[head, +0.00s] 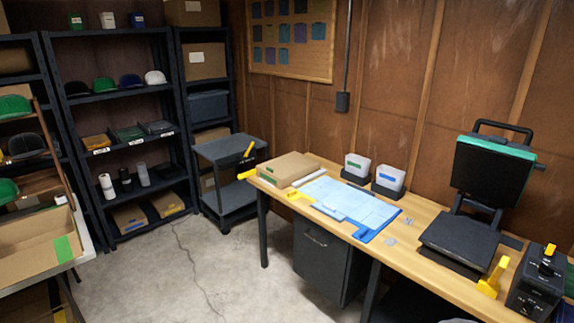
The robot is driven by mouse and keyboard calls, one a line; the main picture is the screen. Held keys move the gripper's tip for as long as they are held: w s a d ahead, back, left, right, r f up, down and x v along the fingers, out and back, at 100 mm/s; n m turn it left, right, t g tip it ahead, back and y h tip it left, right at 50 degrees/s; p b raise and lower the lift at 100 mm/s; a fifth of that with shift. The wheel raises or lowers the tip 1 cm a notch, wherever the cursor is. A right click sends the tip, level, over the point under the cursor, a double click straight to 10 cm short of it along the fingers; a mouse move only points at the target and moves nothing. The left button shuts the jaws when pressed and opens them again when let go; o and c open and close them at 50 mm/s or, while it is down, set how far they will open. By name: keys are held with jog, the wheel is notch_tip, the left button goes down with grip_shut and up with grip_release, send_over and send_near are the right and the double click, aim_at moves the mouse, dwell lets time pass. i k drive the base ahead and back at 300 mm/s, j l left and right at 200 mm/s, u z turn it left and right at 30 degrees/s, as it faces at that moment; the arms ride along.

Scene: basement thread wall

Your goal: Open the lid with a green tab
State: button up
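An open cardboard box (35,262) stands on a table at the left edge, with a green patch (63,248) on its right side. A flat closed cardboard box (288,167) lies on the far left end of the wooden workbench, with a small green mark on its front and yellow pieces beside it. Two small whitish bins stand at the back of the bench: one with a green label (357,165) and one with a blue label (391,179). I cannot tell which of these has the lid with a green tab. My gripper is not in view.
The wooden workbench (440,235) runs along the right wall, carrying a blue sheet (345,203), a heat press (490,180) and a black control box (538,285). A dark cart (228,155) and loaded shelves (115,55) stand behind. The concrete floor (180,270) between is clear.

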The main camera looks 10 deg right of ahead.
aim_at(286, 166)
jog(key=i+j+u, duration=0.2)
jog(key=i, duration=0.3)
jog(key=i+u, duration=0.3)
jog(key=i, duration=1.85)
jog(key=i+z, duration=0.2)
jog(key=i, duration=0.35)
jog(key=i+j+z, duration=0.2)
jog(key=i, duration=0.3)
jog(key=i+j+z, duration=0.2)
jog(key=i, duration=0.3)
